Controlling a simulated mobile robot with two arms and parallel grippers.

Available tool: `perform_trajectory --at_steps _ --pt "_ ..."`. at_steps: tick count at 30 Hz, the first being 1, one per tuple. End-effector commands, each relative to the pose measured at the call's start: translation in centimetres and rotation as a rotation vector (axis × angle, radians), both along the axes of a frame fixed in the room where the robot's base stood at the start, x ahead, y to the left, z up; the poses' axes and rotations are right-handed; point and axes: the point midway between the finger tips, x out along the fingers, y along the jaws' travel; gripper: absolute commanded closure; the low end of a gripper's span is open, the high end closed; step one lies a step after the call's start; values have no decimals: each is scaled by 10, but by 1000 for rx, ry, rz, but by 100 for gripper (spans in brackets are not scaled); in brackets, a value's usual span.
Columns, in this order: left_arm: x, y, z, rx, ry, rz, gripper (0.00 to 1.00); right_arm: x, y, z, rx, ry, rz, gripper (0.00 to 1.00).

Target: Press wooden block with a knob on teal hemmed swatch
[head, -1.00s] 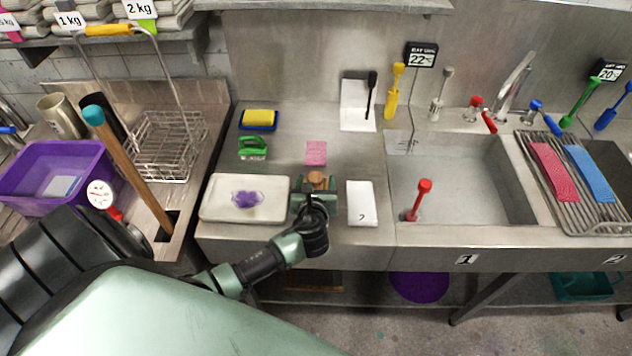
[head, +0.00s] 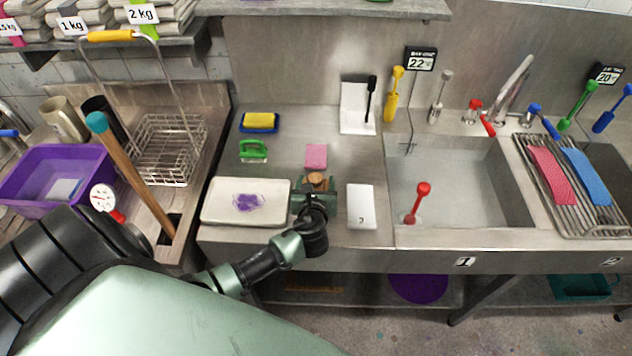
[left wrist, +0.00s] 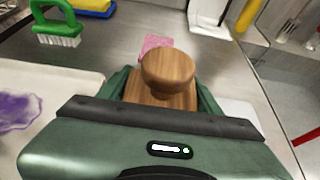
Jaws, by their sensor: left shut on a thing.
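The wooden block with its round knob (head: 317,180) is at the front of the steel counter, and fills the middle of the left wrist view (left wrist: 167,70). My left gripper (head: 316,187) is shut on the block, with a green finger on either side of it. The block's underside is hidden, so I cannot tell whether it touches the counter. A pink swatch (head: 316,156) lies flat just behind the block and partly shows past the knob in the left wrist view (left wrist: 155,43). I see no teal-hemmed swatch. My right gripper is not in view.
A white tray (head: 215,212) with a purple patch is left of the block; a white numbered card (head: 360,205) is right of it. A green brush (head: 253,151) and yellow sponge (head: 260,121) are behind left. The sink basin (head: 455,165) is right.

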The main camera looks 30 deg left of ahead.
Motion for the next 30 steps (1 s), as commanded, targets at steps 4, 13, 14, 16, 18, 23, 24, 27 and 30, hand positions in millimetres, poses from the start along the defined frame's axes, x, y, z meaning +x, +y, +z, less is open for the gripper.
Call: perform_trajectory --at_steps 4,13,14,16,18,23,24,27,30 --pt "1 0 17 2 -2 -1 84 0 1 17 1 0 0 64" --pt "1 0 42 2 -4 -1 84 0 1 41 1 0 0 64" --pt "1 0 44 2 -4 -1 84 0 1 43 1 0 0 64" --pt "2 0 46 2 -6 -1 84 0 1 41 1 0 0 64" --pt "2 1 51 1 -6 0 84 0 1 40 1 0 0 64" --pt "2 0 64 1 -6 0 84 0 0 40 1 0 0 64" --pt "1 0 66 1 -5 -1 84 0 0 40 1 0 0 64" --pt "1 0 68 1 -5 -1 84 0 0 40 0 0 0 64" --pt "1 0 68 1 -5 -1 84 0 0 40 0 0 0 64"
